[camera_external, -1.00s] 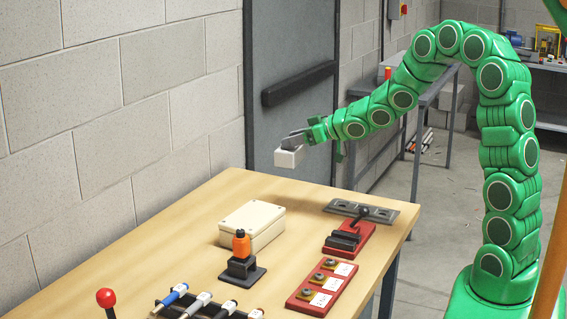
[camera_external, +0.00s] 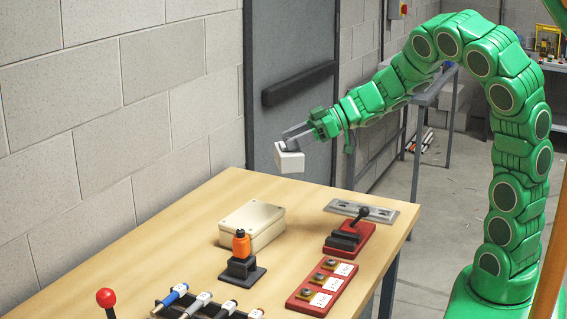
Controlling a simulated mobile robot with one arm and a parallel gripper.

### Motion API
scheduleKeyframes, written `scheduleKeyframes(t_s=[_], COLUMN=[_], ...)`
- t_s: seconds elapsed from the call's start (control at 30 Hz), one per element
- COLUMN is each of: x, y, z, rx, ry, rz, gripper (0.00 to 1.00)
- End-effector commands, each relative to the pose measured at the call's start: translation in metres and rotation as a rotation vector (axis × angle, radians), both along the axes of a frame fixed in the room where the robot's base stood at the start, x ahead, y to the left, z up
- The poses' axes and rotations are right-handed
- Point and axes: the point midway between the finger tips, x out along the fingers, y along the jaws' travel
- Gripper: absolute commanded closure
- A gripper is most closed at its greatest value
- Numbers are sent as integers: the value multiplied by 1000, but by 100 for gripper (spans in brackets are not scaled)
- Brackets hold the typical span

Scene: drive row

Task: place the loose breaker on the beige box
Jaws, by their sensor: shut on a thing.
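The loose breaker (camera_external: 290,162) is a small white block in the air above the far end of the table. My gripper (camera_external: 291,143) is shut on its top and holds it from above. The beige box (camera_external: 252,225) is a low closed box with a flat lid on the table, below the breaker and a little to its left in the picture. The breaker is clear of the box. My gripper's fingers are small here and partly hidden by the breaker.
On the wooden table (camera_external: 205,215) stand an orange-topped device (camera_external: 242,255), a red lever switch (camera_external: 350,238), a grey metal plate (camera_external: 362,210), a red terminal board (camera_external: 322,286), several screwdrivers in a black rack (camera_external: 195,305) and a red-knobbed stick (camera_external: 106,299). The table's far left is bare.

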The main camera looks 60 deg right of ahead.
Motion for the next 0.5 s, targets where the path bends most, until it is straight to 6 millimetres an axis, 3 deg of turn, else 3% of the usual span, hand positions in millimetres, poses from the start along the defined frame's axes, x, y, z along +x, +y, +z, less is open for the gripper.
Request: scheduleKeyframes(t_s=[0.1, 0.3, 0.5], x=[-21, -44, -40], y=[17, 33, 36], z=[-5, -10, -16], rx=[0, -1, 1], ry=[2, 0, 0], rz=[65, 131, 148], gripper=[90, 90, 90])
